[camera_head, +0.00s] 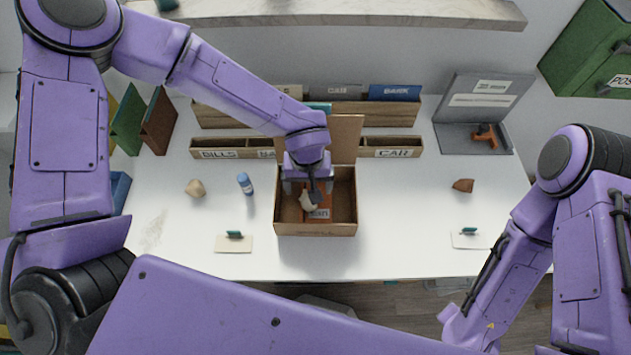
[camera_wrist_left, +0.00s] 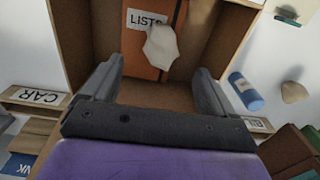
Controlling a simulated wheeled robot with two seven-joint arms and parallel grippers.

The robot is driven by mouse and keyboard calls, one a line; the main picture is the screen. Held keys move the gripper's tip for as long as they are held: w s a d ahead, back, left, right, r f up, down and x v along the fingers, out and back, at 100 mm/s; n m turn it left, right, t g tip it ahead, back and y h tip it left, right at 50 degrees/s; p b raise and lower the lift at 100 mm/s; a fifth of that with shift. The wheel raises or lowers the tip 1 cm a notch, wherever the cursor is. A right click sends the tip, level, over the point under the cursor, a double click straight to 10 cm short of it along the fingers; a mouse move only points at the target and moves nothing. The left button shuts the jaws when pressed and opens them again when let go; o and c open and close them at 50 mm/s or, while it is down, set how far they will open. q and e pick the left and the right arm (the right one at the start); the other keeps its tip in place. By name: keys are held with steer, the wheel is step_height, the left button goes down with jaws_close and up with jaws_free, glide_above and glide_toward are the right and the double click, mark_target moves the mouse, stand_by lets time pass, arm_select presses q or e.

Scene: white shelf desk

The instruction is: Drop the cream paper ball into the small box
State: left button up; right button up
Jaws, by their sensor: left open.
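The small cardboard box (camera_head: 286,220) stands open in the middle of the desk, its flap raised at the back. My left gripper (camera_head: 305,190) is over the box, pointing down, with its fingers apart. A pale cream crumpled paper ball (camera_wrist_left: 161,47) is just beyond the open fingertips in the left wrist view, touching neither finger. In the head view the ball (camera_head: 307,202) shows against an orange book labelled LISTS (camera_wrist_left: 168,68) inside the box. I cannot tell whether it rests on the book or is just above it. My right gripper is not in view; only its arm shows.
A brown lump (camera_head: 463,185) lies at right. Labelled wooden trays (camera_head: 391,147) stand behind the box. Small cards (camera_head: 234,244) lie near the front edge.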

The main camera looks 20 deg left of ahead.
arm_select(q)
step_height(320, 180, up, 9)
steer(key=shift+r, duration=0.15)
steer(key=shift+s, duration=0.15)
stand_by(0.4)
